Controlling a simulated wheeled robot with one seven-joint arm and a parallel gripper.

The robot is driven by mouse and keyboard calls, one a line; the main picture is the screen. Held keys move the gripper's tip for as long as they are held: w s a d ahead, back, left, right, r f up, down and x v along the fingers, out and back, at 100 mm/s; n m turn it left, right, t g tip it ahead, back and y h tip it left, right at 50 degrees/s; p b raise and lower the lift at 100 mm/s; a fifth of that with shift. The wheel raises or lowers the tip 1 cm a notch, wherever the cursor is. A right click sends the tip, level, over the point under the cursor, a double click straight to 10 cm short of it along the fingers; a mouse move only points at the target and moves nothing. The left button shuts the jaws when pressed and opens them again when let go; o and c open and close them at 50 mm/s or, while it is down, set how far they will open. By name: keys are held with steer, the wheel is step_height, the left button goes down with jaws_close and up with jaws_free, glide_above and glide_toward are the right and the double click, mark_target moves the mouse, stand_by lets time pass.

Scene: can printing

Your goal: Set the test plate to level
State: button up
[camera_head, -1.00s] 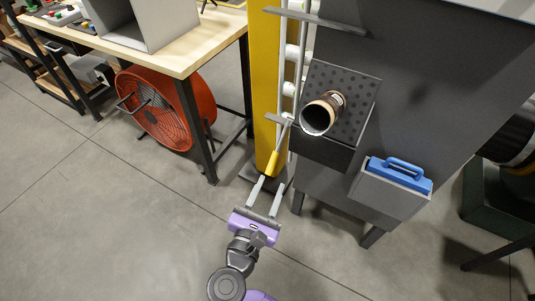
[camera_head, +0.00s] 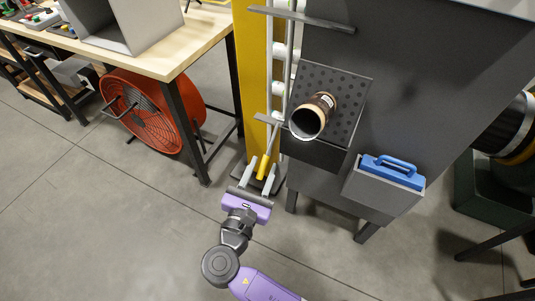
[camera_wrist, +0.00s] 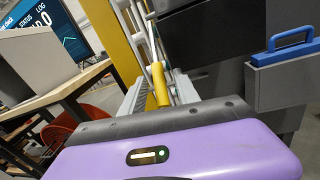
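The dark perforated test plate (camera_head: 345,87) sticks out from the front of the grey machine and looks slanted; its exact tilt is hard to judge. A brown can (camera_head: 313,114) is on it, with its open end towards the head camera. A yellow lever handle (camera_head: 263,166) hangs at the lower end of a thin grey rod, left of the plate. It also shows in the wrist view (camera_wrist: 160,84). My gripper (camera_head: 260,175) is open just below the handle. In the wrist view the handle's lower end appears between the two grey fingers, nearer the right one.
A yellow post (camera_head: 246,75) stands directly behind the rod. A grey holder (camera_head: 378,198) with a blue-handled tool (camera_head: 392,172) is right of my gripper. A wooden table (camera_head: 170,58) with an orange fan (camera_head: 150,113) beneath is at left. The floor in front is clear.

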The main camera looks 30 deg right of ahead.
mark_target(268, 156)
steer(key=shift+x, duration=2.25)
steer(key=shift+c, duration=0.2)
jaws_close()
